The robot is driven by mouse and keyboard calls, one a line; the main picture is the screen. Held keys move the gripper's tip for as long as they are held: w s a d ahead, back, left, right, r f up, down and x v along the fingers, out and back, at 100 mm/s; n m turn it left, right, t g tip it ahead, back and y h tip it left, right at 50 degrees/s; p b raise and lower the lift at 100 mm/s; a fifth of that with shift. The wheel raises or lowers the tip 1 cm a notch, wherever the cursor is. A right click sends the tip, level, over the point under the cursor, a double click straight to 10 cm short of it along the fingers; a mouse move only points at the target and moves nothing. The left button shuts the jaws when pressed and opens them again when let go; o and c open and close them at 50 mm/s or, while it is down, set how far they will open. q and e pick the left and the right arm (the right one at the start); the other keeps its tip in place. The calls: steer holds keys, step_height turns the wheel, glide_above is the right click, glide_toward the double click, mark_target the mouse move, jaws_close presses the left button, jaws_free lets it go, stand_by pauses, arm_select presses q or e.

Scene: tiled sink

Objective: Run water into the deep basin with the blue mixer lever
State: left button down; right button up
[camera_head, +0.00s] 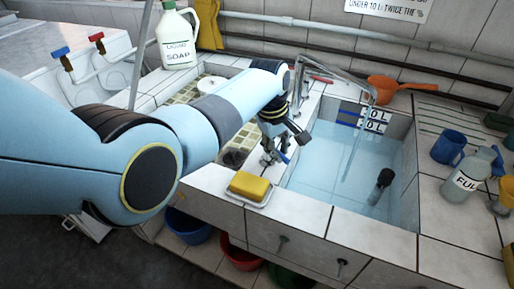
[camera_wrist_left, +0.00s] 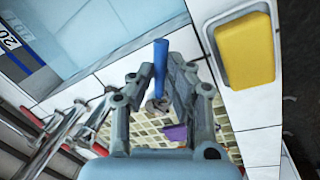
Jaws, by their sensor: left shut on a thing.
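My left gripper (camera_head: 280,148) reaches down at the divider between the tiled sink and the deep basin (camera_head: 327,215). In the left wrist view its fingers (camera_wrist_left: 156,88) are shut around the blue lever (camera_wrist_left: 160,62), whose tip sticks out beyond them. In the head view the lever (camera_head: 284,157) shows just below the fingers, partly hidden. My right gripper is not in view.
A yellow sponge (camera_head: 250,186) on a white dish sits close in front of the gripper. A red handle (camera_head: 322,80) lies behind the spout. A dark upright piece (camera_head: 380,186) stands in the basin. An orange scoop (camera_head: 398,88), blue mug (camera_head: 448,147) and bottle (camera_head: 468,175) stand right.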

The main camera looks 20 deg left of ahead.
arm_select(q)
steer(key=shift+w+d+n, duration=0.25)
steer(key=shift+w+n, duration=0.25)
steer(key=shift+n, duration=0.6)
steer(key=shift+r, duration=0.1)
steer(key=c, duration=1.3)
jaws_free()
steer(key=shift+c, duration=0.2)
step_height(320, 180, up, 12)
steer(key=s, duration=0.2)
steer(key=shift+a+f, duration=0.2)
steer(key=shift+a, duration=0.2)
steer(key=shift+s, duration=0.1)
